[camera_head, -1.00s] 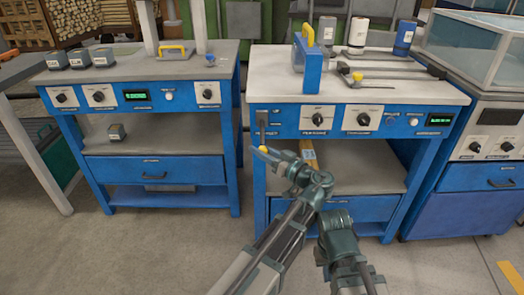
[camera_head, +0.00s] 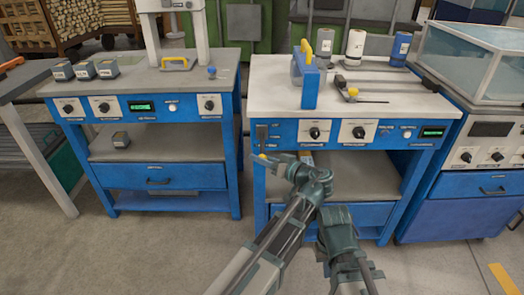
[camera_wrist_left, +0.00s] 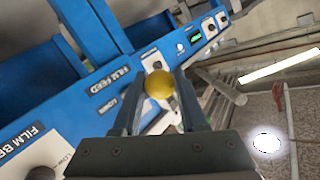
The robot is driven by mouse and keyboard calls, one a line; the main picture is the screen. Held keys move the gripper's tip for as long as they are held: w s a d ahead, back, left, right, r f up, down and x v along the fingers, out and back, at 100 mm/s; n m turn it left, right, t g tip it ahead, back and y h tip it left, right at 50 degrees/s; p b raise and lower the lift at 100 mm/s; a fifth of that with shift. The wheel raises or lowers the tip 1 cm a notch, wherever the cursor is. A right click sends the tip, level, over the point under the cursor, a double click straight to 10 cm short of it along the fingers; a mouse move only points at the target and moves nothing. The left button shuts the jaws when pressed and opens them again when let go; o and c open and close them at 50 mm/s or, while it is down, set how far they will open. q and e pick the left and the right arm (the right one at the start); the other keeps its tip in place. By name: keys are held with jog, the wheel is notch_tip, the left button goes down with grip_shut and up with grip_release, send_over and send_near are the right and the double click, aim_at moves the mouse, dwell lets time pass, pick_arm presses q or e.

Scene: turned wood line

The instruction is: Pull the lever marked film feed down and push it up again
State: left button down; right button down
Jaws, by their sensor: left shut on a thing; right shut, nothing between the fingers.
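The film feed lever ends in a yellow ball knob (camera_head: 262,156), low at the front left corner of the right-hand blue bench. Its slot (camera_head: 262,134) is in the blue panel. My left gripper (camera_head: 266,157) is shut on the knob. The lever's shaft is mostly hidden. My right gripper (camera_head: 336,216) is low in the middle, shut and empty, away from the lever; its fingertips are hard to make out.
The right-hand bench's white top (camera_head: 272,98) carries a blue frame with a yellow handle (camera_head: 306,75) and several bottles. Black knobs (camera_head: 314,132) line its panel. A second blue bench (camera_head: 150,175) stands left, with floor between them.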

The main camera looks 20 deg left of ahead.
aim_at(262, 154)
pick_arm(q)
jog(key=r+m+g+h+p, duration=0.1)
jog(key=r+p, duration=0.1)
jog(key=p, duration=0.2)
jog(key=r+m+g+h+p, duration=0.1)
jog(key=r+g+p, duration=0.1)
jog(key=p, duration=0.3)
jog(key=w+r+m+g+h+p, duration=0.1)
jog(key=r+p, duration=0.3)
jog(key=p, duration=0.1)
jog(key=shift+a+m, duration=0.1)
jog(key=shift+m, duration=0.2)
jog(key=shift+r+g+p, duration=0.25)
jog(key=shift+g+p, duration=0.05)
jog(key=shift+p, duration=0.15)
jog(key=shift+w+a+r, duration=0.1)
jog(key=shift+w+r, duration=0.15)
jog(key=shift+w, duration=0.1)
jog(key=shift+c, duration=2.4)
grip_release()
jog(key=shift+p, duration=0.3)
